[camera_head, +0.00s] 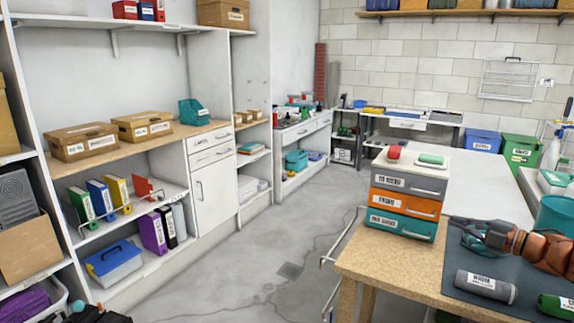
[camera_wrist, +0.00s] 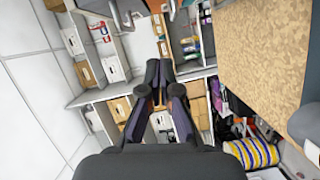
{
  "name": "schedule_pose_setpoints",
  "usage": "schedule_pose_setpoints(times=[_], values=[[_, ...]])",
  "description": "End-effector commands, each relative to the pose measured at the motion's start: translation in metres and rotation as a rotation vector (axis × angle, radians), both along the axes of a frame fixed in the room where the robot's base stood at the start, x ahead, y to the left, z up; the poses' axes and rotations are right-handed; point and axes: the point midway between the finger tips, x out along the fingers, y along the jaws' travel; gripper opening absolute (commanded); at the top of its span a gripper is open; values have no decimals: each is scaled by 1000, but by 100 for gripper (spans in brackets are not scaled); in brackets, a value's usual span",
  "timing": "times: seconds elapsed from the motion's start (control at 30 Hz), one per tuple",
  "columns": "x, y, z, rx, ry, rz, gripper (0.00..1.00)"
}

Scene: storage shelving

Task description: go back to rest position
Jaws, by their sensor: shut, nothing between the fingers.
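My gripper (camera_head: 456,221) is at the right of the head view, above the dark mat on the wooden table, its fingers pointing left toward the stacked drawer unit. In the wrist view my gripper (camera_wrist: 158,78) has its dark fingers together, with nothing seen between them. Part of my orange-brown arm runs off the right edge of the head view. The grip is empty and apart from the drawer unit.
A drawer unit (camera_head: 405,196) in grey, orange and teal stands on the wooden table (camera_head: 385,262). A grey bottle (camera_head: 486,286) and a green bottle (camera_head: 555,307) lie on the dark mat (camera_head: 452,279). A teal container (camera_head: 556,216) stands at right. The floor (camera_head: 255,255) between table and shelving is clear.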

Motion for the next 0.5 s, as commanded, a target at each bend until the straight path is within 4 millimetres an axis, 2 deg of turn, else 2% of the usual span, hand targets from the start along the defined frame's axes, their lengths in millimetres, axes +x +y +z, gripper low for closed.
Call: schedule_pose_setpoints(times=[0.3,0.5], values=[[52,-7,44,18,32,-308,0],[67,-16,68,78,84,-555,0]])
